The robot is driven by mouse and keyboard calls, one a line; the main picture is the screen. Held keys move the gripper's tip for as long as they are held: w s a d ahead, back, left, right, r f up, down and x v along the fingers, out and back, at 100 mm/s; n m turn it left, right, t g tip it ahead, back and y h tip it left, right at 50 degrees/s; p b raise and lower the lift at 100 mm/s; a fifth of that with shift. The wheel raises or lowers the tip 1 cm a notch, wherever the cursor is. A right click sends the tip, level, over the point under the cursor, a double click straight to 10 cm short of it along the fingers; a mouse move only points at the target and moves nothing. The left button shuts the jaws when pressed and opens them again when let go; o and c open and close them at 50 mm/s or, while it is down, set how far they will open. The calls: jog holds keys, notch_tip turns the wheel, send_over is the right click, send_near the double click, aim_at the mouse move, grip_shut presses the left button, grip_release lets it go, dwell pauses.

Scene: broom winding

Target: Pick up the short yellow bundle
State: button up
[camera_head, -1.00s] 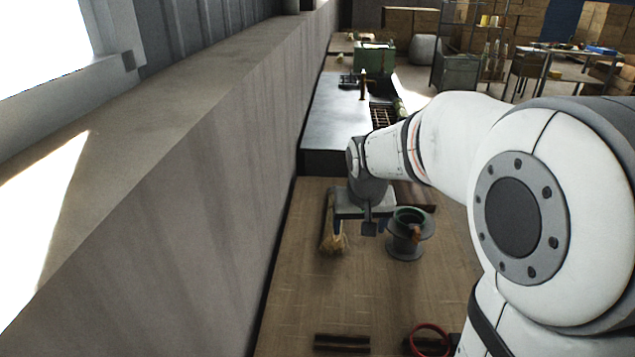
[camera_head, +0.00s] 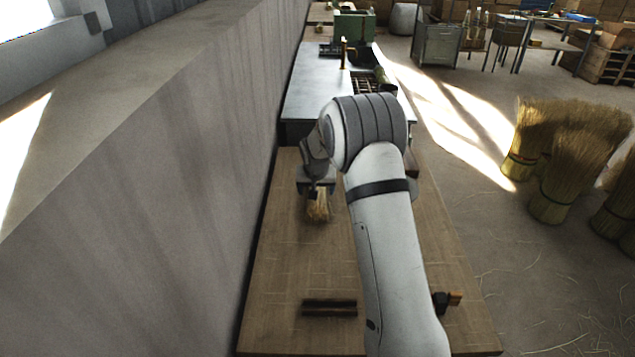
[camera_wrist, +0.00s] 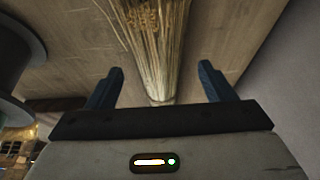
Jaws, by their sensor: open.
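The short yellow bundle (camera_head: 318,208) of straw lies on the wooden bench near the wall, its far part hidden under my gripper in the head view. My gripper (camera_head: 316,189) is over its far end. In the wrist view the bundle (camera_wrist: 157,45) runs from the top edge down between my two dark fingers (camera_wrist: 160,75). The fingers are apart, with a gap on each side of the straw. I cannot tell how far the fingertips are above the bench.
A high grey wall (camera_head: 190,170) runs along the left. A grey spool (camera_wrist: 18,55) is close at the left in the wrist view. A dark slotted block (camera_head: 330,307) lies on the near bench. Large straw bundles (camera_head: 575,150) stand on the floor at right.

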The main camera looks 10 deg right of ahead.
jog(key=x, duration=0.6)
jog(key=shift+d+f+p, duration=0.1)
jog(key=shift+f+p, duration=0.05)
jog(key=shift+p, duration=0.25)
jog(key=c, duration=1.1)
